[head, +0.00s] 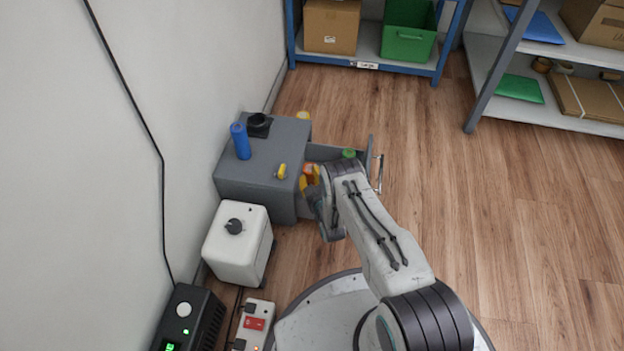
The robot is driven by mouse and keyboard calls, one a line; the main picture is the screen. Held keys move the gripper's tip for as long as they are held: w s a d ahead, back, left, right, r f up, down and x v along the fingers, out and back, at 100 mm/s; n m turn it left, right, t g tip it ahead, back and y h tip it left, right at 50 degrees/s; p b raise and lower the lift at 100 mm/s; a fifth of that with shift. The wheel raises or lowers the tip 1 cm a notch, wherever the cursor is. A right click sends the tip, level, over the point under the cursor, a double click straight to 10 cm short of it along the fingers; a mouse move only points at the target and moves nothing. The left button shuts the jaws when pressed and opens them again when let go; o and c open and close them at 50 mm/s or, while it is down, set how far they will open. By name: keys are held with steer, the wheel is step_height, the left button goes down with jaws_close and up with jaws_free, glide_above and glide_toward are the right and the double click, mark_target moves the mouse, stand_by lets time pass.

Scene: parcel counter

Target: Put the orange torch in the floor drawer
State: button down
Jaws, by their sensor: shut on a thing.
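The floor drawer (335,152) is pulled out to the right from a low grey cabinet (245,178) by the wall. Its front panel and handle (379,175) are at the right. My gripper (311,180) is at the drawer's near side, close to the cabinet, and is shut on the orange torch (309,169). Only a small orange part of the torch shows, with yellow patches beside it; my gripper and wrist hide the rest. I cannot tell whether the torch touches the drawer floor. A green round thing (348,153) shows in the drawer, beyond my wrist.
A white box with a knob (233,246) stands in front. Shelving (366,56) is at the back. The floor at the right is clear.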

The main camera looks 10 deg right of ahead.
stand_by(0.4)
steer(key=c, duration=0.9)
jaws_free()
steer(key=shift+f, duration=0.1)
steer(key=shift+o, duration=0.2)
